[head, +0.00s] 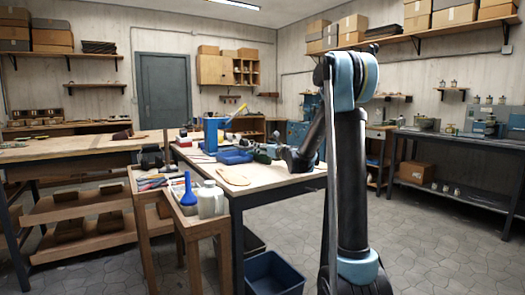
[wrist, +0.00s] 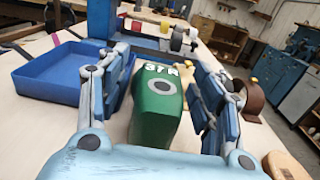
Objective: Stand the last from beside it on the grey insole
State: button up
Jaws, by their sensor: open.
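The last (wrist: 158,105) is a green block with white lettering on its far end and a grey ring on top. In the wrist view it lies between the two fingers of my gripper (wrist: 157,72). The fingers are open, one on each side, and I cannot tell whether either touches it. In the head view my gripper (head: 268,153) is low over the workbench, at the end of the arm, and the last cannot be made out clearly there. I cannot pick out the grey insole for certain in either view.
A blue tray (wrist: 45,78) is left of my gripper. A brown ring-shaped thing (wrist: 251,98) stands to the right. A tan sole-shaped piece (head: 233,176) lies near the workbench's front edge. A wooden cart with a blue bottle (head: 188,190) and white containers stands in front.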

jog(key=shift+o, duration=0.5)
jog(key=v, duration=1.5)
jog(key=shift+s+d, duration=0.25)
jog(key=shift+d, duration=0.1)
jog(key=x, duration=1.1)
jog(key=shift+w+a+f, duration=0.1)
jog(key=shift+w+a, duration=0.15)
jog(key=shift+a, duration=0.1)
jog(key=shift+f+x, duration=0.25)
jog(key=shift+x, duration=1.05)
jog(key=shift+f+x, duration=0.25)
jog(key=shift+x, duration=1.05)
grip_shut()
notch_tip(320, 180, up, 10)
